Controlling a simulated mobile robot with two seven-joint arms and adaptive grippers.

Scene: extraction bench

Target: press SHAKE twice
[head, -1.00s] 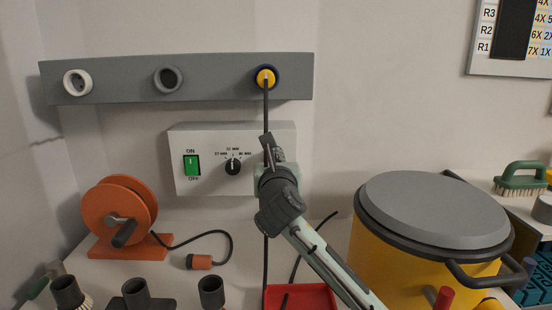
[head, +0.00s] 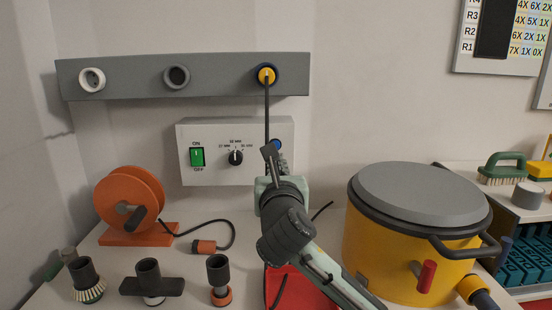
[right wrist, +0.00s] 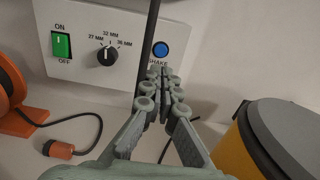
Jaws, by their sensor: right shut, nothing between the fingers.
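The SHAKE button is a round blue button (right wrist: 161,49) on the right of a white control box (right wrist: 92,25), with the word SHAKE partly hidden below it. In the head view the blue button (head: 276,144) shows just above my right gripper (head: 270,152). In the right wrist view my right gripper (right wrist: 165,75) is shut and empty, its fingertips just below the button; I cannot tell whether they touch the box. The box also has a green ON/OFF switch (head: 197,157) and a black dial (head: 236,157). My left gripper is not in view.
A dark cable hangs from the yellow socket (head: 266,75) on the grey rail (head: 130,84), passing close to my right gripper. An orange cable reel (head: 130,200) stands left, a yellow drum (head: 405,255) right. A red tray (head: 310,290) lies below my arm.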

